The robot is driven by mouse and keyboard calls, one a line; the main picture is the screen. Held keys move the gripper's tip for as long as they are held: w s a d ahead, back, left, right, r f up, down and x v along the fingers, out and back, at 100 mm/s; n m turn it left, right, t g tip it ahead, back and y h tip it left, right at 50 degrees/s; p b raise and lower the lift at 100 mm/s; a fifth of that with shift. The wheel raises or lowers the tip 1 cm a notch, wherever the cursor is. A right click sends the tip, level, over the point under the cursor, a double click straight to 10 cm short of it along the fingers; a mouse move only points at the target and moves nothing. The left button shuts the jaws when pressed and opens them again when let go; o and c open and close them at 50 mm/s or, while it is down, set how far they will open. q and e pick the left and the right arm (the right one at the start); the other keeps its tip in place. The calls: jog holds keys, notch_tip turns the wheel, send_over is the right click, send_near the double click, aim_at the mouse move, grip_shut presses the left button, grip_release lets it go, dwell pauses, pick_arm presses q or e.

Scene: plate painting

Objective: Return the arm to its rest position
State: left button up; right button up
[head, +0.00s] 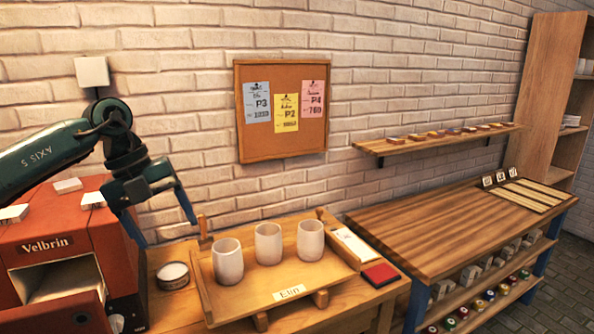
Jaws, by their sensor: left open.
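My left gripper (168,232) is dark teal and comes in from the left on my left arm. Its two fingers are spread apart and point down, with nothing between them. It hangs in front of the brick wall, to the right of the red Velbrin kiln (45,220) and above a small round tin (173,275). A wooden tray (243,302) labelled Elin stands to its right, holding three pale cups (228,261). My right gripper is not in this view.
The red kiln's front opening shows at lower left. A red pad (381,273) lies beside the tray. A long wooden table (430,228) on the right is mostly clear. A wall shelf (440,140) with small coloured pieces and a noticeboard (265,140) are behind. A tall wooden bookcase (545,95) stands at right.

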pick_arm(q)
jog(key=s+d+f+n+t+h, duration=0.1)
jog(key=s+d+f+h, duration=0.3)
jog(key=d, duration=0.5)
jog(key=s+d+f+n+t+h, duration=0.1)
jog(key=d+f+n+h, duration=0.15)
jog(key=d+h, duration=0.55)
jog(key=s+d+f+n+t+h, duration=0.1)
jog(key=s+d+f+h, duration=0.25)
jog(key=d, duration=0.65)
jog(key=s+a+f+n+t+y, duration=0.1)
jog(key=a+f+n+t+y, duration=0.4)
jog(key=f+n, duration=0.35)
jog(key=a+f+n+t+y, duration=0.45)
jog(key=f+n+t, duration=0.3)
jog(key=n, duration=0.25)
jog(key=s+a+f+n+g+y, duration=0.2)
jog(key=s+a+f+g+y, duration=0.1)
jog(key=s+f, duration=0.4)
jog(key=s+a+f+n+g+y, duration=0.3)
jog(key=s+a+f, duration=0.1)
jog(key=s+f, duration=0.4)
jog(key=shift+s+a+y, duration=0.2)
jog(key=shift+a+y, duration=0.05)
jog(key=shift+y, duration=0.15)
